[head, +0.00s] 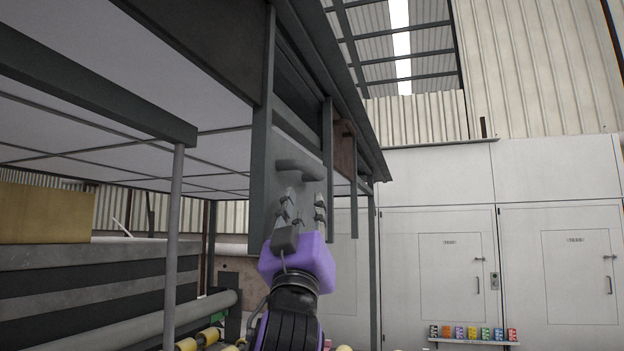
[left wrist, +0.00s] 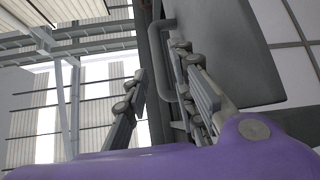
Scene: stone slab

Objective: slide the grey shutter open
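The grey shutter (head: 264,185) is an upright panel under the dark frame in the middle of the head view. A rounded grey bar handle (head: 300,167) stands out from its face. In the left wrist view the handle (left wrist: 156,60) runs upright close to the fingers, with the grey panel (left wrist: 222,50) to its right. My left gripper (head: 304,207), with a purple body, is just below the handle, its fingers apart and pointing up. In the left wrist view its fingers (left wrist: 163,88) are spread, with nothing visibly clamped. My right gripper is not in view.
A dark beam (head: 340,65) runs above the shutter, and a grey post (head: 174,220) stands to the left. A striped block-like structure (head: 90,285) fills the lower left. White wall panels with doors (head: 450,275) and a shelf of small coloured items (head: 473,342) are at right.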

